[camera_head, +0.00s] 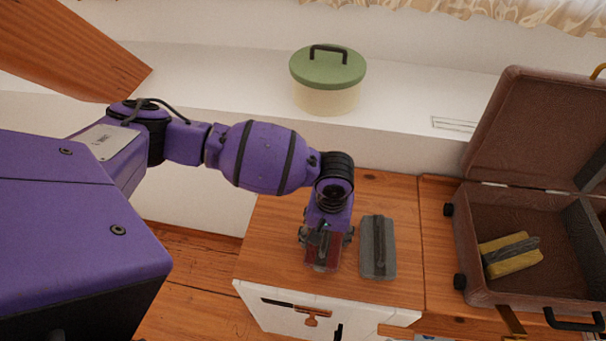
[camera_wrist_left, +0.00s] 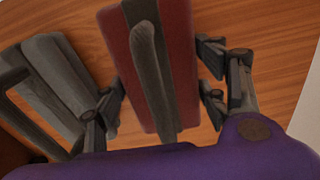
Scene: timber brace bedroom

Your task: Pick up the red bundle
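The red bundle (camera_head: 322,252) is a dark red block with a grey strap or handle along its top. It lies on the wooden cabinet top, and it fills the middle of the left wrist view (camera_wrist_left: 183,70). My left gripper (camera_head: 326,236) points down over it, with one finger on each long side. In the left wrist view the fingers (camera_wrist_left: 162,90) stand apart, close beside the bundle, with narrow gaps; firm contact is not visible. The arm hides the bundle's far part in the head view. My right gripper is not in view.
A grey bundle (camera_head: 378,262) lies just right of the red one, close to a finger in the left wrist view (camera_wrist_left: 50,80). An open brown suitcase (camera_head: 480,290) holding a yellow bundle (camera_head: 512,262) stands at right. A green-lidded pot (camera_head: 327,100) stands on the ledge behind.

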